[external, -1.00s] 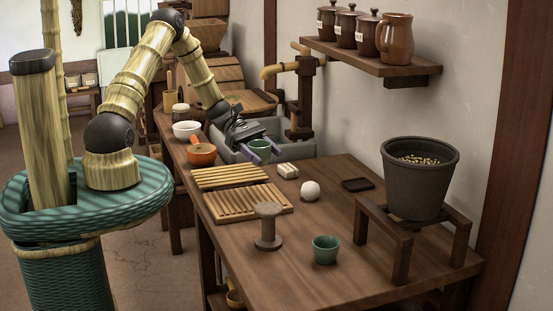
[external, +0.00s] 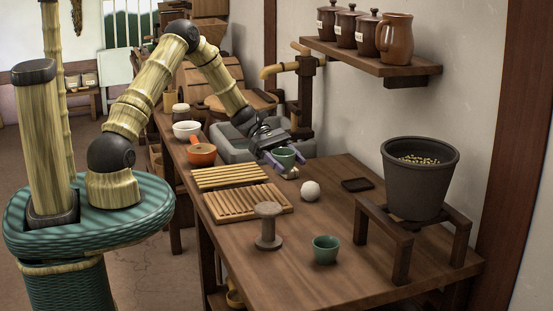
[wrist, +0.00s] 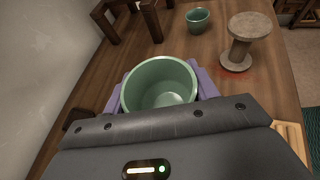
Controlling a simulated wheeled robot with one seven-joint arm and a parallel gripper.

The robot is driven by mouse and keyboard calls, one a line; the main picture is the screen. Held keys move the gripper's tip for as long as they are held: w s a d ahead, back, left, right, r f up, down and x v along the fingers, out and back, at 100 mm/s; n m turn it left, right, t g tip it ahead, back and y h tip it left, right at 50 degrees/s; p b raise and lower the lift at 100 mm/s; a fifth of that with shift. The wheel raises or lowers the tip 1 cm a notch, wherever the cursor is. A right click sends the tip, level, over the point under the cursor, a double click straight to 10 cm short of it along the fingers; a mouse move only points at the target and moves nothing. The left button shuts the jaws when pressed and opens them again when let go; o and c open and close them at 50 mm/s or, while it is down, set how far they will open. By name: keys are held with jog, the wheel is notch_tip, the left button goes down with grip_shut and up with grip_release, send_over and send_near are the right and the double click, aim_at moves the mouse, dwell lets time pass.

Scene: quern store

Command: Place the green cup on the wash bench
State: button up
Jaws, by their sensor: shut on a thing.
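My gripper (external: 281,164) is shut on a green cup (external: 285,155), with its purple fingers on either side. The cup is upright or nearly so, just past the stone basin's near right corner, seemingly a little above the wooden wash bench (external: 300,285). In the wrist view the held cup (wrist: 158,85) shows its open, empty inside between the fingers. A second green cup (external: 325,250), a darker teal, stands on the bench near its front; it also shows at the top of the wrist view (wrist: 197,20).
A grey stone basin (external: 237,153) lies behind my gripper. Slatted wooden racks (external: 250,203), a wooden spool (external: 267,226), a white ball (external: 310,190), a dark small tray (external: 357,184) and a planter (external: 420,180) on a stand occupy the bench. Soap lies partly hidden below the cup.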

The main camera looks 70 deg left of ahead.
jog(key=w+d+m+g+b, duration=0.1)
jog(key=w+d+b, duration=0.4)
jog(key=d, duration=0.4)
jog(key=shift+w+d+f+h, duration=0.15)
jog(key=shift+w+f+h, duration=0.15)
jog(key=shift+f, duration=0.15)
jog(key=shift+f, duration=0.1)
send_over(318, 222)
notch_tip(318, 222, down, 6)
jog(key=shift+w+f+b, duration=0.1)
jog(key=shift+b, duration=0.35)
jog(key=shift+f, duration=1.8)
